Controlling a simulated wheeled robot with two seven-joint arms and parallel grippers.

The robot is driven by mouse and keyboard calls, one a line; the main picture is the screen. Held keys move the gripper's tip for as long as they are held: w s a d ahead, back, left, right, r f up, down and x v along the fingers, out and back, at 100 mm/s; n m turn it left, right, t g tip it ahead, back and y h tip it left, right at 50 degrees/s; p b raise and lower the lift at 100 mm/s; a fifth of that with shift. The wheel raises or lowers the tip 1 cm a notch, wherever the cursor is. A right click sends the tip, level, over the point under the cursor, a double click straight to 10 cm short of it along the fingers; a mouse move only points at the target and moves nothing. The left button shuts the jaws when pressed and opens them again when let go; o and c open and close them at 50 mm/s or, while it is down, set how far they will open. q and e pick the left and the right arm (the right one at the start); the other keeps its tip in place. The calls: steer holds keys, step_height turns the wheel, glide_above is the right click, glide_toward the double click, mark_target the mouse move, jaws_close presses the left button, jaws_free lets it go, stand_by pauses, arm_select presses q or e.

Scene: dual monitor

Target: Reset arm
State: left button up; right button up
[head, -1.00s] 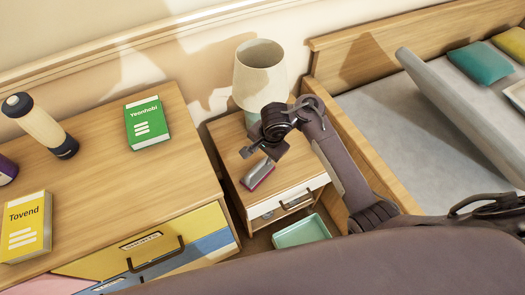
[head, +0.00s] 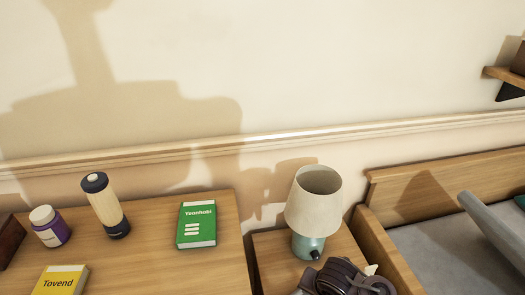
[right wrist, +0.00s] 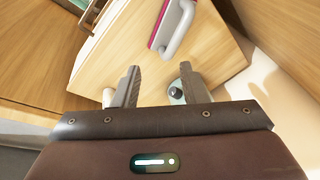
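My right gripper (right wrist: 163,88) is open in the right wrist view, its two dark fingers apart with nothing held between them. It is above the wooden nightstand (right wrist: 145,42). In the head view my right arm (head: 345,279) shows only at the bottom edge, in front of the lamp (head: 315,205); its fingertips cannot be made out there. A grey and pink object with a handle (right wrist: 172,28) lies on the nightstand beyond the fingers, apart from them. My left gripper is not in view.
The teal lamp base (right wrist: 176,97) shows close to the right finger. In the head view a dresser (head: 135,262) holds a green book (head: 197,225), a yellow book (head: 60,281), a bottle (head: 106,207) and a purple jar (head: 50,227). A bed (head: 440,252) stands right.

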steer(key=s+d+r+n, duration=0.5)
steer(key=s+r+n, duration=0.35)
steer(key=s, duration=0.35)
step_height(320, 180, down, 27)
steer(key=s+g, duration=0.1)
steer(key=s+d+f, duration=0.2)
steer(key=s+f, duration=0.8)
steer(key=s+d+f+g, duration=0.1)
steer(key=s+d+f, duration=0.1)
steer(key=s+f, duration=0.8)
steer(key=shift+s+f+h, duration=0.25)
steer(key=shift+s+h, duration=0.05)
steer(key=shift+s, duration=0.2)
steer(key=shift+d, duration=0.1)
